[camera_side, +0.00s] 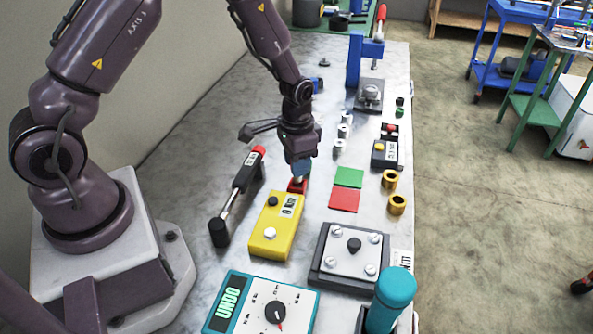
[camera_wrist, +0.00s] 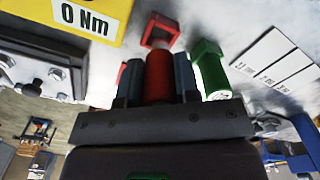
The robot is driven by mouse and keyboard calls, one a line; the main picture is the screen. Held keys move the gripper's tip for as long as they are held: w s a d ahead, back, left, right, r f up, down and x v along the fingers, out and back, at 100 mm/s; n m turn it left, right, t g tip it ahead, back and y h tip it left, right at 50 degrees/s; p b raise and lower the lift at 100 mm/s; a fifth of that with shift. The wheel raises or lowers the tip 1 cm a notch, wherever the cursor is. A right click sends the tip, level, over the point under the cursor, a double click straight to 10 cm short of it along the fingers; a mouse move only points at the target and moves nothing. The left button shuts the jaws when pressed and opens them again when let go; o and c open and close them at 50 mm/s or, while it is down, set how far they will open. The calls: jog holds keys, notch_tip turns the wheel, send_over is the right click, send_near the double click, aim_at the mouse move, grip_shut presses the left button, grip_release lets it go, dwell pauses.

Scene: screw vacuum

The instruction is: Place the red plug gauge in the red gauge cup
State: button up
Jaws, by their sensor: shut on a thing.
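My gripper (camera_wrist: 159,72) is shut on the red plug gauge (camera_wrist: 158,75), which sits between its two blue-grey fingers. The red gauge cup (camera_wrist: 146,38) is a small square red holder just beyond the gauge's end in the wrist view, and its opening looks empty. In the side view my gripper (camera_side: 301,168) is low over the bench, right by the red cup (camera_side: 297,186). The gauge is hidden there, and I cannot tell the height gap between gauge and cup. A green piece (camera_wrist: 210,70) stands close beside the right finger.
The yellow torque box (camera_side: 275,228) lies just in front of the cup. A black-handled tool (camera_side: 240,185) is to the left. Green (camera_side: 348,177) and red (camera_side: 344,200) pads lie to the right, with brass rings (camera_side: 397,204) beyond them. A screw plate (camera_side: 352,255) is nearer the camera.

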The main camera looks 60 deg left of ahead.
jog(key=shift+f, duration=1.45)
jog(key=shift+f, duration=0.2)
jog(key=o, duration=1)
jog(key=shift+c, duration=0.2)
notch_tip(320, 180, up, 12)
jog(key=shift+r, duration=0.2)
jog(key=s+d+r+n+t, duration=0.1)
jog(key=s+d+r+t, duration=0.1)
jog(key=s+r, duration=0.7)
jog(key=s+d+r+t, duration=0.3)
jog(key=s+r, duration=0.6)
jog(key=r, duration=0.1)
jog(key=shift+s+r+n+t, duration=0.25)
jog(key=shift+s+n+t, duration=0.05)
jog(key=shift+n, duration=0.1)
